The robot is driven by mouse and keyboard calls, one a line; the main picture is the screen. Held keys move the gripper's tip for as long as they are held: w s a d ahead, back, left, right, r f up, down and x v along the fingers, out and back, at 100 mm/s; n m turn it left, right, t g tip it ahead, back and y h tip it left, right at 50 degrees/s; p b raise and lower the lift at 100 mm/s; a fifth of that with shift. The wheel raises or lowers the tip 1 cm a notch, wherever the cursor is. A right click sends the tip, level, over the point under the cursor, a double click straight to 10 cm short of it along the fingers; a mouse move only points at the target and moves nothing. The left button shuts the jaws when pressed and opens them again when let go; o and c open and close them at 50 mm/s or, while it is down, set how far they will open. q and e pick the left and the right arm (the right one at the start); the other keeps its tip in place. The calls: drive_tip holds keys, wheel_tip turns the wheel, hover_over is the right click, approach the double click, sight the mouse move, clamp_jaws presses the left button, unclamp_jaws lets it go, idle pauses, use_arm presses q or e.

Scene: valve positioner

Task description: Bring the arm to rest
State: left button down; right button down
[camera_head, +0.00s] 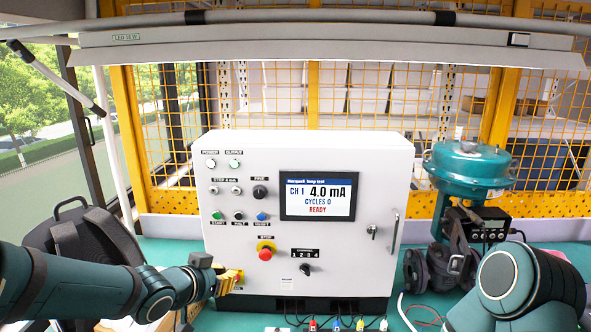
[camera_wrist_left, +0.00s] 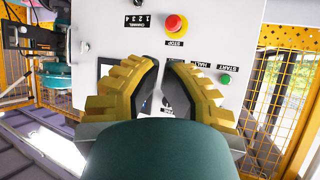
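My left arm comes in from the left in the head view. Its gripper (camera_head: 228,281) has yellow fingers and hangs in front of the lower left of the white control box (camera_head: 345,255). In the left wrist view the two fingers (camera_wrist_left: 161,70) are a little apart, with a narrow gap and nothing held between them. The box's panel (camera_wrist_left: 215,45) shows behind them, turned upside down. I cannot tell the exact distance to the panel. The fingers hide part of the panel. My right arm (camera_head: 525,285) fills the lower right corner; its gripper is out of view.
A teal valve actuator (camera_head: 470,165) with a positioner (camera_head: 487,226) stands right of the box. Coloured plugs (camera_head: 337,325) lie in front of the box. The screen (camera_head: 318,196) reads 4.0 mA, READY. A dark chair or bag (camera_head: 80,245) is at left.

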use_arm(q)
drive_tip(key=s+d+f+n+g+b, duration=0.1)
drive_tip(key=s+d+f+n+g, duration=0.1)
drive_tip(key=f, duration=0.7)
drive_tip(key=s+d+f+n+g+b, duration=0.1)
drive_tip(key=s+d+f+g, duration=0.1)
drive_tip(key=f, duration=0.8)
drive_tip(key=s+f+n+g+b, duration=0.1)
drive_tip(key=s+f+n+g, duration=0.1)
drive_tip(key=s+f, duration=0.6)
drive_tip(key=s+d+f+n+g+y+b, duration=0.1)
drive_tip(key=s+f+n+g, duration=0.1)
drive_tip(key=s+f, duration=0.6)
wheel_tip(320, 180, down, 3)
drive_tip(key=shift+s+d+f+g+b, duration=0.1)
drive_tip(key=shift+s+d+g+b, duration=0.2)
drive_tip(key=shift+g+b, duration=0.15)
